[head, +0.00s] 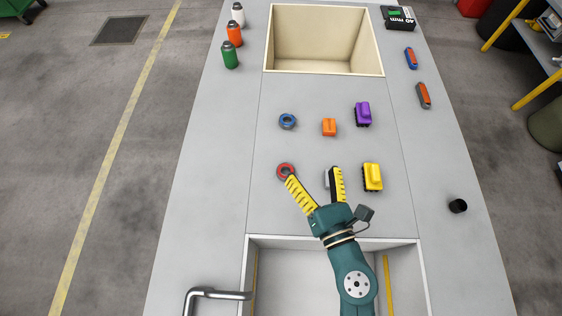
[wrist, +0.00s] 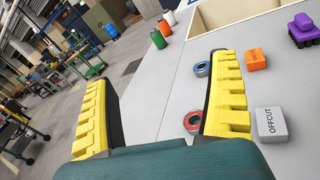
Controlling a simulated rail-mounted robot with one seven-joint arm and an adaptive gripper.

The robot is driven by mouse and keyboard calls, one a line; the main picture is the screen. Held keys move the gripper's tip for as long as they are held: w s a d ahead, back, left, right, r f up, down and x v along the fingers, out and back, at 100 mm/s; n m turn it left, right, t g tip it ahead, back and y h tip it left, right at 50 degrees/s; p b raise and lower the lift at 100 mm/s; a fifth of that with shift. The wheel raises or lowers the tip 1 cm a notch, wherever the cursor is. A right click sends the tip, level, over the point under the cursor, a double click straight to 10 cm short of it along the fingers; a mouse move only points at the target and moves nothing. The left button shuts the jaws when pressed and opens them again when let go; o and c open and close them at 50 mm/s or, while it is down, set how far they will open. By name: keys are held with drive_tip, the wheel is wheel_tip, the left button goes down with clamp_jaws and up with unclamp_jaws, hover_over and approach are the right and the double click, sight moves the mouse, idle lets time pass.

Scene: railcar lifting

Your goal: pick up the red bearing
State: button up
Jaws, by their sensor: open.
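The red bearing (head: 284,168) is a small ring lying on the grey bench top. In the head view the left fingertip of my gripper (head: 312,175) overlaps its lower edge. Contact cannot be told. In the wrist view the bearing (wrist: 190,122) shows just left of the right finger, partly hidden behind it. My gripper (wrist: 165,78) is open, its yellow ridged fingers spread wide, with nothing held between them.
A grey block marked OFFCUT (wrist: 272,124) is partly hidden behind the right finger in the head view. A blue bearing (head: 288,121), orange block (head: 329,127), purple piece (head: 362,112) and yellow piece (head: 372,177) stand nearby. A cream-walled bin (head: 324,71) is at the back.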

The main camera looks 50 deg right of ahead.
drive_tip(key=s+a+f+n+g, duration=0.1)
drive_tip(key=f, duration=0.4)
drive_tip(key=s+a+f+n+g+y+b, duration=0.1)
drive_tip(key=f, duration=0.4)
drive_tip(key=a+f+n+g+y+b, duration=0.1)
drive_tip(key=f, duration=0.4)
drive_tip(key=shift+s+a+f+n, duration=0.2)
drive_tip(key=shift+s+a+n, duration=0.1)
drive_tip(key=shift+s, duration=0.1)
drive_tip(key=b, duration=0.2)
approach(287, 175)
drive_tip(key=x, duration=0.5)
drive_tip(key=shift+d+f, duration=0.1)
drive_tip(key=shift+f, duration=0.05)
drive_tip(key=b+x, duration=0.2)
drive_tip(key=x, duration=0.4)
drive_tip(key=shift+w, duration=0.15)
drive_tip(key=shift+y, duration=0.3)
